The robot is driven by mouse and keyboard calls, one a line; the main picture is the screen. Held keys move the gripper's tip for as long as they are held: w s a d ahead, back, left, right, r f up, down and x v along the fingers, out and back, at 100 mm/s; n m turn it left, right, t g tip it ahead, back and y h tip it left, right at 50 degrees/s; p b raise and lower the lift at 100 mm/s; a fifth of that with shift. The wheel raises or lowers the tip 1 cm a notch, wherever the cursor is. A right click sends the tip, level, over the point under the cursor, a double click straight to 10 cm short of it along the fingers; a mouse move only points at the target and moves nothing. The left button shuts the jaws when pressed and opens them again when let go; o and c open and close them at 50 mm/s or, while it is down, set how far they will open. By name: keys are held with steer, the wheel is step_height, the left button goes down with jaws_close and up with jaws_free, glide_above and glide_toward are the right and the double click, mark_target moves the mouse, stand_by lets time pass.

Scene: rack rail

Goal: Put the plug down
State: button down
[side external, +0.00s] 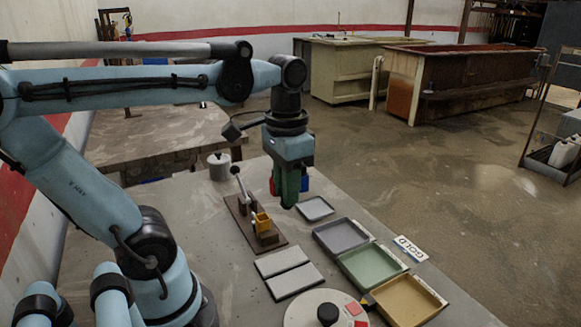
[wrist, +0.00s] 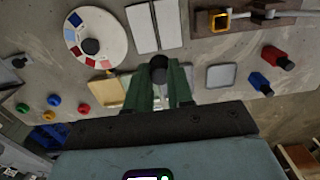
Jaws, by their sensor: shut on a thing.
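My gripper (side external: 290,200) hangs above the table, over the area between the clamp fixture and the small grey tray. It is shut on a plug, whose black round end (wrist: 158,66) shows between the fingertips in the wrist view. The plug points downward and appears clear of the table. Its body is mostly hidden by the green-looking fingers, so I cannot tell its colour surely. A red plug (wrist: 271,54) and a blue plug (wrist: 260,83) lie apart on the table in the wrist view.
The small grey tray (side external: 315,208) and grey (side external: 341,236), green (side external: 371,264) and yellow (side external: 407,299) trays line the right edge. The clamp fixture (side external: 247,213) holds a yellow block. Two pale plates (side external: 282,262) and a round disc (side external: 305,308) are nearer. A lidded pot (side external: 219,167) stands behind.

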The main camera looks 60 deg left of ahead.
steer(key=w+a+f, duration=0.2)
steer(key=w+f, duration=0.1)
steer(key=w, duration=0.4)
steer(key=w+a+f, duration=0.2)
steer(key=w, duration=0.6)
steer(key=a+f, duration=0.2)
steer(key=a, duration=0.1)
steer(key=a+f, duration=0.2)
steer(key=a, duration=0.2)
steer(key=w+a+f, duration=0.1)
steer(key=a+f, duration=0.1)
steer(key=a, duration=0.1)
steer(key=shift+a+f, duration=0.3)
steer(key=shift+a, duration=0.1)
steer(key=shift+w+a+f, duration=0.1)
steer(key=shift+a+f, duration=0.05)
steer(key=shift+f, duration=1.95)
steer(key=shift+f, duration=0.15)
steer(key=c, duration=1)
jaws_free()
